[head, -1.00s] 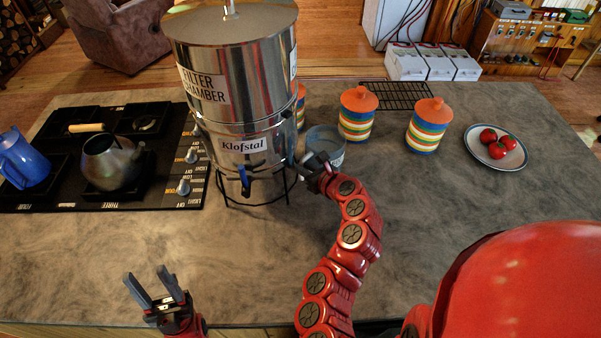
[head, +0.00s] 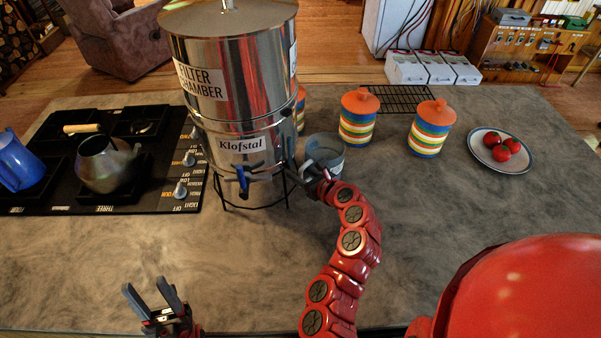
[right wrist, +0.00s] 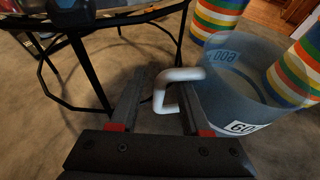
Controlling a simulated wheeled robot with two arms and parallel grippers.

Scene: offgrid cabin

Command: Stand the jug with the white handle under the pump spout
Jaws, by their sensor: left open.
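The clear grey-blue jug (head: 335,150) stands upright on the counter, right of the steel water filter (head: 238,118). In the right wrist view the jug (right wrist: 235,88) shows a white handle (right wrist: 180,74) and a "600" label. My right gripper (head: 306,178) is beside the jug's handle side. Its fingers (right wrist: 156,105) are apart, with the handle at the right finger; I cannot tell whether they touch. The filter's spout with a blue tap (head: 243,181) is at its front, left of the jug. My left gripper (head: 153,297) is open and empty over the front counter edge.
The filter stands on a black wire stand (head: 255,206). Striped canisters (head: 357,122) (head: 430,133) stand behind and right of the jug. A stove (head: 150,170) with a grey kettle (head: 105,165) is at left. A plate of tomatoes (head: 483,158) is at right. The front counter is clear.

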